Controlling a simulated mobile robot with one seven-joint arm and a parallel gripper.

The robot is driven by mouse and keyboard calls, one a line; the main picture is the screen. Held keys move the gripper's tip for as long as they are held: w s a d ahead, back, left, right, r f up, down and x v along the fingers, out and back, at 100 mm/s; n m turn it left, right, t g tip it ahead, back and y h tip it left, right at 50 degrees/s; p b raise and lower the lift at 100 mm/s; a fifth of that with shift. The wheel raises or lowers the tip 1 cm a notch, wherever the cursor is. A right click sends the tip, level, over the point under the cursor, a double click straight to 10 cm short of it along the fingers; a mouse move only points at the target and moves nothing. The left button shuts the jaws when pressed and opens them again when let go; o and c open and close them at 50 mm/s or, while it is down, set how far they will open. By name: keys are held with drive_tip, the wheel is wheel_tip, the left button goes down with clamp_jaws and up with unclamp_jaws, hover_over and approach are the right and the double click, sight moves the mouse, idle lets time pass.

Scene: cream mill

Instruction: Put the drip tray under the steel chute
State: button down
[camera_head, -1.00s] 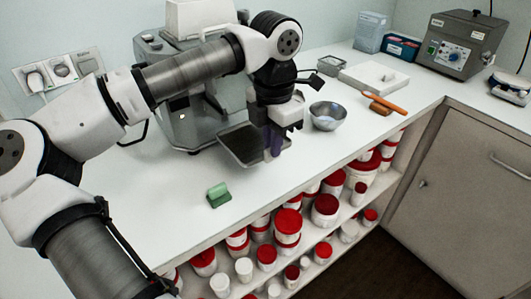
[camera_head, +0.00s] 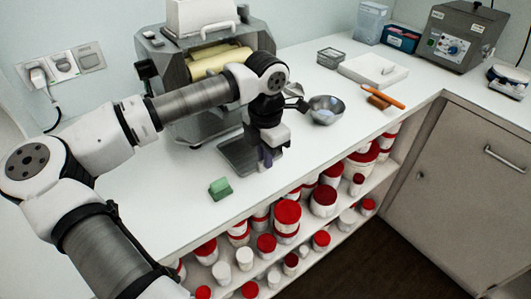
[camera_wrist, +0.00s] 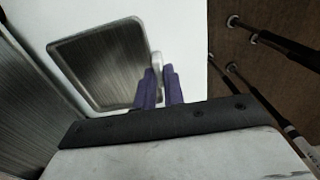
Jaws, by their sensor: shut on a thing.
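The drip tray is a shallow, dark grey metal rectangle; it lies in front of the mill in the head view (camera_head: 234,158) and fills the upper left of the wrist view (camera_wrist: 105,65). My gripper (camera_wrist: 158,86) has its purple fingers shut on the tray's pale edge tab; it also shows in the head view (camera_head: 266,158). The tray looks level, at or just above the counter; I cannot tell if it touches. A brushed steel sheet (camera_wrist: 28,90), perhaps the steel chute, stands left of the tray in the wrist view. My arm hides much of the mill's front.
The grey mill (camera_head: 160,70) with cream rollers (camera_head: 215,60) stands behind the tray. A green block (camera_head: 220,188) lies in front. A steel bowl (camera_head: 326,108) stands to the right. White counter (camera_head: 165,190) is clear at left; red-lidded tubs (camera_head: 288,213) fill the shelves below its edge.

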drive_tip(key=shift+f, duration=0.15)
drive_tip(key=c, duration=1.5)
unclamp_jaws()
drive_tip(key=shift+r, duration=0.35)
wheel_tip(320, 180, up, 12)
drive_tip(key=b, duration=0.1)
drive_tip(key=shift+f, duration=0.15)
